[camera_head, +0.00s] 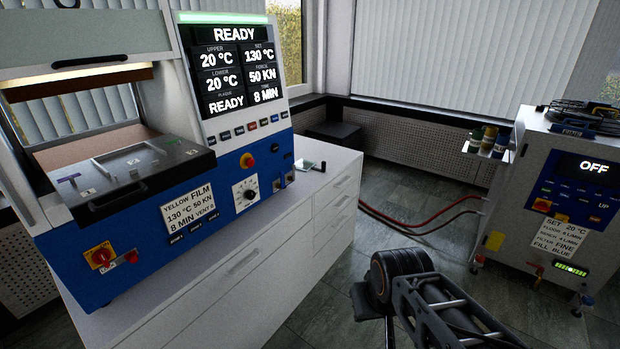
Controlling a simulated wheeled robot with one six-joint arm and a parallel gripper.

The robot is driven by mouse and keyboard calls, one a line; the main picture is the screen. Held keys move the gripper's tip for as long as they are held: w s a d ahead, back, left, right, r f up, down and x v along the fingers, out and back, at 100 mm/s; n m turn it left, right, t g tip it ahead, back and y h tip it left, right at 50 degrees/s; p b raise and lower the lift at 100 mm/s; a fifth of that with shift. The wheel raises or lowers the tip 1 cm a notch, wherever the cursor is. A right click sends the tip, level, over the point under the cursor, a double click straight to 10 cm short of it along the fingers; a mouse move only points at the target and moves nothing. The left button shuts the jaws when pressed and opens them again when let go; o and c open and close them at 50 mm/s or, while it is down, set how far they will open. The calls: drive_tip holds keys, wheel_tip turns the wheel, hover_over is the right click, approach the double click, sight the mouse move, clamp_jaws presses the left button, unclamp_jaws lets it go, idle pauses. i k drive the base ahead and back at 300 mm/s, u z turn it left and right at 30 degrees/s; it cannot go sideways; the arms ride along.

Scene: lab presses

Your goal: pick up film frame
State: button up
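A flat grey square frame with a lighter window, which looks like the film frame (130,161), lies on the dark drawer-like tray (168,172) at the front of the left press. Small purple and green marks show around it; its details are too small to tell. My black arm reaches up from the bottom right, in front of the floor and apart from the press. Its gripper cannot be made out in this view, so I see nothing held.
The blue and white press (215,190) stands on a white drawer cabinet (290,240); its display reads READY. A small dark-and-white item (309,164) lies on the cabinet's right end. A grey unit (570,190) marked OFF stands right, with red hoses (425,222) across the floor between.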

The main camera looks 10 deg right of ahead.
sight(304, 165)
drive_tip(key=z, duration=0.75)
drive_tip(key=i, duration=0.6)
drive_tip(key=z, duration=0.35)
drive_tip(key=i, duration=1.45)
drive_tip(key=u, duration=0.6)
drive_tip(key=i, duration=0.8)
drive_tip(key=u, duration=1.45)
drive_tip(key=i, duration=0.45)
drive_tip(key=u, duration=0.4)
